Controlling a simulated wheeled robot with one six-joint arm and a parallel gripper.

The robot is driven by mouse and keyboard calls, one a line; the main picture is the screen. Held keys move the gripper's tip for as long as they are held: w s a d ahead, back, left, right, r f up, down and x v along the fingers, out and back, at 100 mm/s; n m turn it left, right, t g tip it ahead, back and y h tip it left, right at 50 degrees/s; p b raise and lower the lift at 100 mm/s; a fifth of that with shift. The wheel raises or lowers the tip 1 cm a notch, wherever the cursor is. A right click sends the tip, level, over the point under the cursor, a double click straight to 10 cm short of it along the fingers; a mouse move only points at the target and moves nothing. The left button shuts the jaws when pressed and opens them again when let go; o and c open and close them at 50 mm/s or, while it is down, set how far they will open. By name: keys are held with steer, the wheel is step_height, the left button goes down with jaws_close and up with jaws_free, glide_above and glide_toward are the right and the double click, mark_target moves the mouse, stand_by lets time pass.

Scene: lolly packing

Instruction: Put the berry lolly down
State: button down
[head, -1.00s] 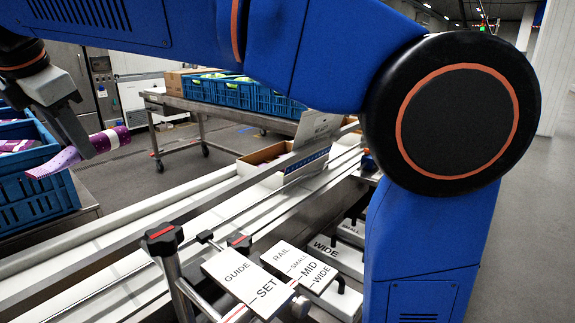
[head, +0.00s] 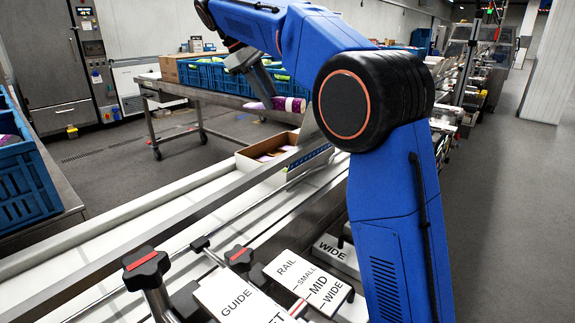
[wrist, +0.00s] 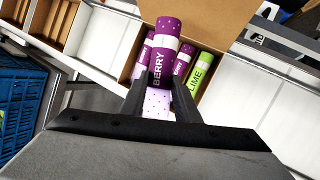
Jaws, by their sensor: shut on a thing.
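My gripper (head: 264,88) is shut on the berry lolly (head: 292,104), a purple and white wrapped tube. In the wrist view the gripper (wrist: 159,92) grips the lolly (wrist: 165,45) around its lower part, and the word BERRY faces the camera. The lolly is held above an open cardboard carton (wrist: 122,72), apart from it in the head view. Other berry lollies (wrist: 183,60) and a green lime lolly (wrist: 201,76) lie in the carton, partly hidden behind the held lolly. In the head view the carton (head: 249,164) stands on the white conveyor, its inside mostly hidden.
A blue crate (head: 22,180) stands at the left on a metal table. Blue crates (head: 215,77) with green packs stand on a bench behind. A metal guide rail (head: 130,225) runs along the conveyor (head: 95,235). Labelled guide plates (head: 238,298) and black knobs (head: 146,268) are in front.

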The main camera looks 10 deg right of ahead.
mark_target(277, 106)
steer(key=w+d+m+g, duration=0.2)
steer(key=d+m, duration=0.1)
steer(key=d, duration=0.3)
step_height(277, 106, down, 11)
steer(key=shift+w+d, duration=0.2)
steer(key=shift+f, duration=0.55)
steer(key=c, duration=1.4)
jaws_free()
steer(key=shift+o, duration=0.2)
steer(key=shift+r, duration=0.1)
steer(key=v, duration=0.8)
steer(key=shift+s+d+r, duration=0.15)
steer(key=shift+r, duration=0.25)
